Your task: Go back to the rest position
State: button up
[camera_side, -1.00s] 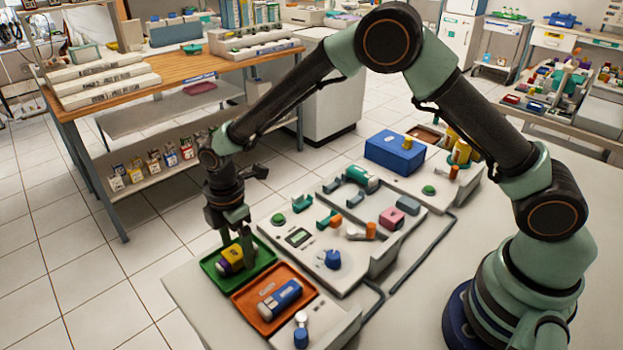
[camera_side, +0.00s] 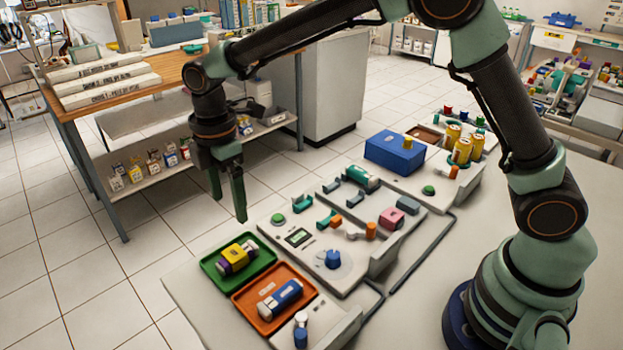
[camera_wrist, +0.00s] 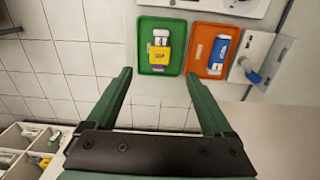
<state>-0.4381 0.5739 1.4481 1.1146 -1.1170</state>
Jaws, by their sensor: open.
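My gripper (camera_side: 229,196) is open and empty. It hangs in the air behind the green tray (camera_side: 211,269) in the side view, well above tray height. In the wrist view my gripper (camera_wrist: 159,90) shows its two fingers spread wide with nothing between them. A yellow and purple item (camera_side: 237,259) lies in the green tray. It also shows as a yellow and white item in the wrist view (camera_wrist: 160,53).
An orange tray (camera_side: 240,297) with a blue and white item (camera_side: 280,299) sits beside the green tray. A white panel (camera_side: 297,258) with knobs and a blue box (camera_side: 394,152) stand further right. A wooden bench (camera_side: 170,72) stands behind at the left.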

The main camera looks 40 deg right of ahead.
jog(key=s+d+r+m+t, duration=0.3)
jog(key=s+d+r+m, duration=0.2)
jog(key=d+r+m, duration=0.45)
jog(key=s+d+r+m+t, duration=0.1)
jog(key=s+d+m+t, duration=0.1)
jog(key=s+d+m, duration=0.6)
jog(key=shift+s+d+t, duration=0.3)
jog(key=shift+s+d, duration=0.85)
jog(key=shift+d, duration=0.35)
jog(key=shift+r, duration=0.1)
